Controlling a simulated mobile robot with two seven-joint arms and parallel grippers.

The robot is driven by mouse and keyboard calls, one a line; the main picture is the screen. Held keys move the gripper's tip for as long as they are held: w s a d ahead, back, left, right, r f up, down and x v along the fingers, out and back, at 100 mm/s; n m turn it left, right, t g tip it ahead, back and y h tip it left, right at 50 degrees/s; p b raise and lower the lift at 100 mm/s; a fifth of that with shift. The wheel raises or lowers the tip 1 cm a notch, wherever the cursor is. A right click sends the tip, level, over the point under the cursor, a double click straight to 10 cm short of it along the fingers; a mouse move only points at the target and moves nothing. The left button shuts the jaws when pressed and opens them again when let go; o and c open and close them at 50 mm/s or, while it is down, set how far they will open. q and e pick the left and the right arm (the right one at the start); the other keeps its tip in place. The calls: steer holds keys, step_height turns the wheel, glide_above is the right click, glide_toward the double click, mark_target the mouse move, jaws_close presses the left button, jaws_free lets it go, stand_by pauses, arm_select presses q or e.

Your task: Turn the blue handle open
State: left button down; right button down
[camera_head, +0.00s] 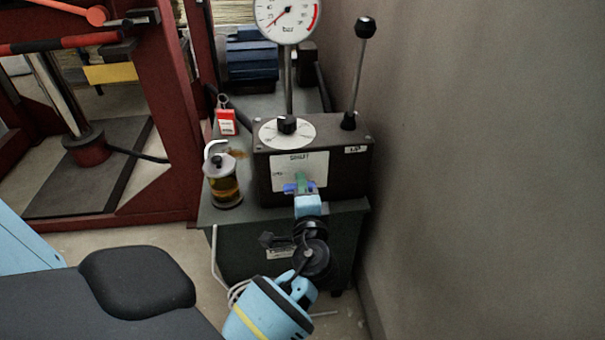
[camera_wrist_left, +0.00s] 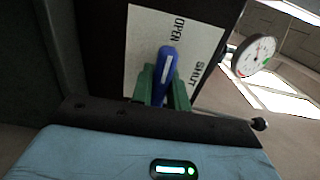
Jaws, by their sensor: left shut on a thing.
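The blue handle (camera_head: 290,188) is on the front of a dark box (camera_head: 262,180), low on its white label plate (camera_head: 312,168). In the head view it lies about level, its free end to the left. In the left wrist view the blue handle (camera_wrist_left: 167,65) points up the picture, toward the plate's OPEN end and away from SHUT. My left gripper (camera_head: 301,182) is at the handle; its green fingers (camera_wrist_left: 163,88) are shut on it, one on each side. They hide part of the handle. My right gripper is not in view.
A lever with a black knob (camera_head: 365,28) and a pressure gauge (camera_head: 287,15) rise above the box. A jar of amber liquid (camera_head: 223,182) and a red tag (camera_head: 226,121) are to its left. A grey wall (camera_head: 480,150) is close on the right. A red frame (camera_head: 165,100) stands left.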

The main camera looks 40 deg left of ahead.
arm_select(q)
steer(key=shift+f, duration=0.1)
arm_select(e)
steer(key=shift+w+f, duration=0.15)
arm_select(q)
steer(key=c, duration=1.4)
jaws_free()
steer(key=shift+o, duration=0.2)
steer(key=v, duration=0.8)
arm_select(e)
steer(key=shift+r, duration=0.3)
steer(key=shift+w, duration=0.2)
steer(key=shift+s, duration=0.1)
